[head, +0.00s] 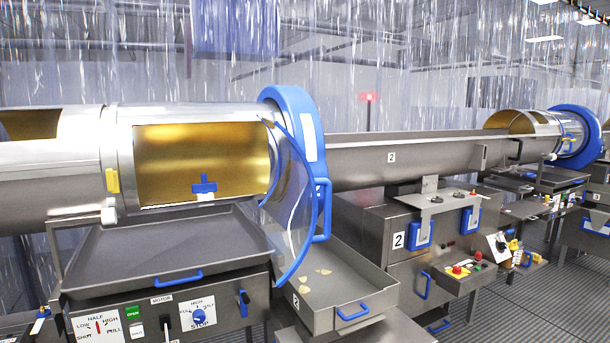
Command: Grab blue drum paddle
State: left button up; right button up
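A small blue T-shaped piece with a white lower part (204,187), which may be the drum paddle, shows at the lower edge of the drum's opening. The open metal drum (128,150) has a gold-coloured inside and lies on its side at the left. A blue ring (289,100) circles the drum's right end. A clear curved cover with a blue rim (303,215) and a blue handle (324,208) hangs open at that end. Neither of my grippers is in view.
A metal tray with a blue handle (100,268) sits below the drum, above a control panel (150,318). A lower tray (322,316) holds a few pale chips. A long trough (430,158) runs right to another blue-ringed drum (520,124). Clear strip curtains hang behind.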

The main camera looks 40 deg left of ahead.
aim_at(205, 188)
jog(key=i+l+u, duration=0.25)
jog(key=u, duration=0.15)
jog(key=i+l+u, duration=0.15)
jog(key=l+u, duration=0.25)
